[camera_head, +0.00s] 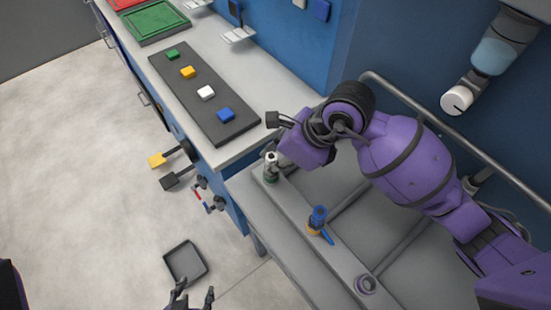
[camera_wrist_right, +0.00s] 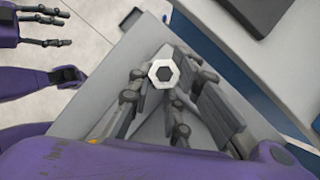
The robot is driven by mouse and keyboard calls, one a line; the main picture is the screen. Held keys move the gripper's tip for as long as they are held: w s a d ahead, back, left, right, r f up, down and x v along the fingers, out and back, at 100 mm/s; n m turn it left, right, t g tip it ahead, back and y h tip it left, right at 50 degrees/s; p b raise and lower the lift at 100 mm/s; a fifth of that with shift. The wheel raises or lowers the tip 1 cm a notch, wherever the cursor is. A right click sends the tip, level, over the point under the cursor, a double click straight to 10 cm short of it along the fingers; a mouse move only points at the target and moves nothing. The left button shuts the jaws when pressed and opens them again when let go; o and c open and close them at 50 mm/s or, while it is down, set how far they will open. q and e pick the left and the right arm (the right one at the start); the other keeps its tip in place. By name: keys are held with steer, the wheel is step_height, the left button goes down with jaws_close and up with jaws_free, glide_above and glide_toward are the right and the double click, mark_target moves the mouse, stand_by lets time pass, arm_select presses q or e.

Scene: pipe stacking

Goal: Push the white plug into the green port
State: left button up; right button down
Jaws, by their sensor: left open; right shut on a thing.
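The white plug (camera_head: 270,158) stands about upright at the far left end of the grey bench rail, directly over the green port (camera_head: 271,177). How deep it sits in the port cannot be told. My right gripper (camera_head: 279,157) is shut on the plug from the right. In the right wrist view the plug's white hexagonal top (camera_wrist_right: 162,73) shows between my fingers; the green port is hidden there. My left gripper (camera_head: 191,296) is open and empty, low over the floor area at the bottom edge; its fingers also show in the right wrist view (camera_wrist_right: 60,28).
A purple ring port (camera_head: 366,284) is empty nearer the front. A dark board (camera_head: 235,129) with coloured blocks lies on the blue cabinet's counter. A grey tray (camera_head: 185,262) is below left.

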steer(key=c, duration=1.5)
jaws_free()
steer(key=shift+c, duration=0.2)
steer(key=v, duration=1.2)
